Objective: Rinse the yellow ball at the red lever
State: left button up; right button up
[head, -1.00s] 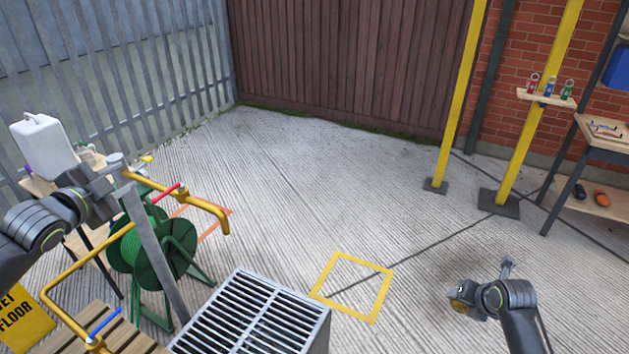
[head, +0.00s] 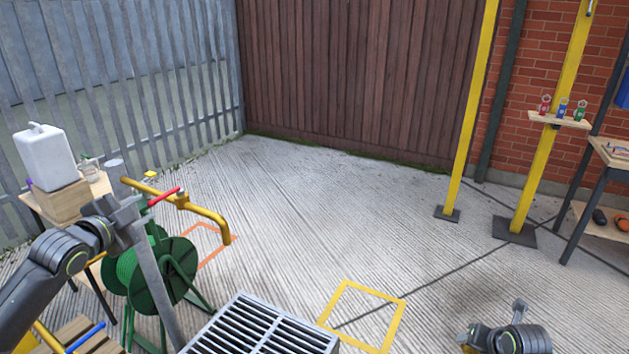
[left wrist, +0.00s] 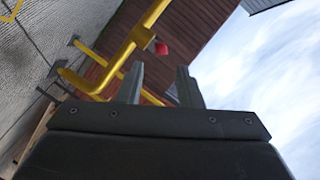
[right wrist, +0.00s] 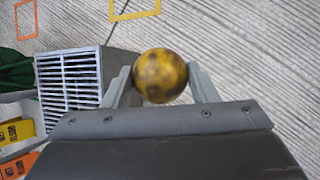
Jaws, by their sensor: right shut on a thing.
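The yellow ball (right wrist: 161,76), smudged with dark dirt, is held between the fingertips of my right gripper (right wrist: 163,84). In the head view, my right gripper (head: 492,338) is low at the right and partly cut off. The red lever (head: 164,196) sits on a yellow pipe (head: 205,214) whose spout bends down at its right end. My left gripper (head: 122,212) is just left of the lever. In the left wrist view, its fingers (left wrist: 160,82) are apart and empty, with the red lever end (left wrist: 161,48) beyond the fingertips, not clearly touching.
A slatted metal grate (head: 262,328) stands below and right of the spout. A green hose reel (head: 150,270) is under the pipe. A blue lever (head: 86,338) is at the lower left. A white jug (head: 45,158) stands on a side table. Open concrete lies right of the spout.

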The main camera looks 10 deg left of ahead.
aim_at(159, 199)
pick_arm(q)
jog(key=p+x, duration=0.1)
jog(key=x, duration=0.7)
jog(key=shift+w+f, duration=0.15)
jog(key=shift+w, duration=0.25)
grip_shut()
